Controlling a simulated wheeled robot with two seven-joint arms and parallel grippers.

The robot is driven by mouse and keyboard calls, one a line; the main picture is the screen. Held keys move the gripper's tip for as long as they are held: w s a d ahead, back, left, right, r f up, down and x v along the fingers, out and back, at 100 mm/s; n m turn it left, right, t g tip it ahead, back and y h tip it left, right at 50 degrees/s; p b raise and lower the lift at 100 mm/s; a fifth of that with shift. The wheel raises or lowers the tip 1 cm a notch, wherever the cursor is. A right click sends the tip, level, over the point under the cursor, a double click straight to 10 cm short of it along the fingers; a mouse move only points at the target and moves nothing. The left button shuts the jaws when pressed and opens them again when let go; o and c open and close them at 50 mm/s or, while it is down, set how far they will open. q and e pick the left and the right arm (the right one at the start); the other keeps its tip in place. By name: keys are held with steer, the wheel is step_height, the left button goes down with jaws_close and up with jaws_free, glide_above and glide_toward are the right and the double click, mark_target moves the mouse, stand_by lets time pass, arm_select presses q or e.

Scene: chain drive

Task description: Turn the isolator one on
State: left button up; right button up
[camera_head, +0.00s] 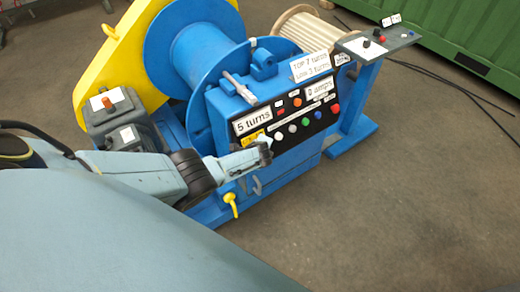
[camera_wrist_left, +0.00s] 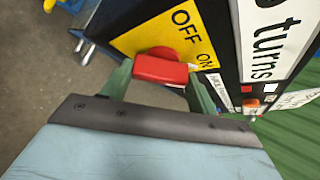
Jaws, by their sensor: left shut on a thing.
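The isolator's red handle (camera_wrist_left: 160,70) stands on a yellow plate (camera_wrist_left: 140,40) marked OFF and ON in the left wrist view. Its long side lies across that picture, with its right end near the word ON. Whether the switch is on, I cannot tell. My left gripper (camera_wrist_left: 158,80) is shut on the handle, one green finger at each end. In the head view my left gripper (camera_head: 264,150) is at the lower left of the black control panel (camera_head: 290,128), where it hides the handle; part of the yellow plate (camera_head: 253,138) shows above it. My right gripper is not in view.
The panel is on a blue winch with a large drum (camera_head: 200,55). Beside the isolator are several buttons and a "5 turns" sign (camera_head: 252,121). A grey side stand (camera_head: 375,45) stands at the right. A yellow lever (camera_head: 231,204) sticks out below.

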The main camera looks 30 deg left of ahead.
arm_select(q)
steer(key=o, duration=0.9)
steer(key=shift+o, duration=0.4)
steer(key=shift+s+d+r+p, duration=0.2)
steer(key=shift+s+r+p, duration=0.1)
steer(key=shift+r+p, duration=0.35)
steer(key=p+v, duration=0.7)
steer(key=v, duration=0.5)
steer(key=shift+p, duration=0.4)
steer(key=shift+s+f, duration=0.1)
steer(key=shift+f, duration=0.05)
